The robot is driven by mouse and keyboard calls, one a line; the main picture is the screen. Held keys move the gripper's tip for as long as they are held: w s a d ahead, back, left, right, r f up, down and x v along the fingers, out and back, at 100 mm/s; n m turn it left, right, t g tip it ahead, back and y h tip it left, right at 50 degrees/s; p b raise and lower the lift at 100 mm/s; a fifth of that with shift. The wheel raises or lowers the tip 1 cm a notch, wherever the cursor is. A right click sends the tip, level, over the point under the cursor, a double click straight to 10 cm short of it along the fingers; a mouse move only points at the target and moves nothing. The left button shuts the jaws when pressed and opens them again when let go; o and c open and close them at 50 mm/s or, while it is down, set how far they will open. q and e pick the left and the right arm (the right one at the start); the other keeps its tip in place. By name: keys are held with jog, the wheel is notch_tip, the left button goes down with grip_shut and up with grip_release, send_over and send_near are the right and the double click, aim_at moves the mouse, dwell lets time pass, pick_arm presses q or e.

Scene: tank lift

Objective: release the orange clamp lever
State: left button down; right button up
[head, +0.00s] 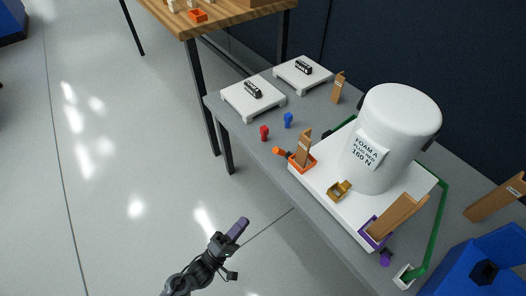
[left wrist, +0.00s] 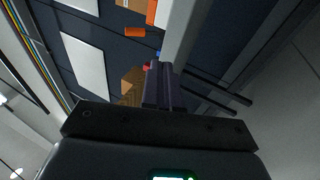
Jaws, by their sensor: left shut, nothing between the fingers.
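The orange clamp (head: 302,166) sits at the left corner of the white base plate (head: 334,206), with a tan upright piece (head: 304,146) standing in it. A round orange end (head: 280,151) sticks out to its left; an orange cylinder (left wrist: 134,32) also shows at the top of the left wrist view. A white tank (head: 392,136) labelled "FOAM A" and "160 N" stands on the plate. My left gripper (head: 239,227) is shut and empty, over the floor in front of the table, well apart from the clamp. It also shows in the left wrist view (left wrist: 158,80). My right gripper is out of view.
A purple clamp (head: 374,233) with a tilted tan piece (head: 398,215) sits at the plate's near right. Red (head: 264,132) and blue (head: 288,120) knobs stand left of the tank. A blue box (head: 480,262) is at lower right. The floor around my left gripper is clear.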

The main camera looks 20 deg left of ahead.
pick_arm(q)
jog(key=w+a+r+p, duration=0.1)
jog(key=w+r+p, duration=0.1)
jog(key=r+p, duration=0.1)
jog(key=w+a+r+t+p, duration=0.1)
jog(key=w+r+p, duration=0.1)
jog(key=r, duration=0.3)
jog(key=shift+r+n+p, duration=0.25)
jog(key=shift+n+p, duration=0.05)
jog(key=shift+p, duration=0.2)
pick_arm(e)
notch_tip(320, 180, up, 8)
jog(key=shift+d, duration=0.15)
pick_arm(q)
jog(key=shift+d, duration=0.1)
jog(key=b, duration=0.4)
send_near(283, 152)
notch_tip(283, 152, up, 4)
jog(key=w, duration=0.2)
jog(key=shift+w+r+b, duration=0.15)
jog(key=shift+w+b, duration=0.15)
jog(key=shift+w, duration=0.45)
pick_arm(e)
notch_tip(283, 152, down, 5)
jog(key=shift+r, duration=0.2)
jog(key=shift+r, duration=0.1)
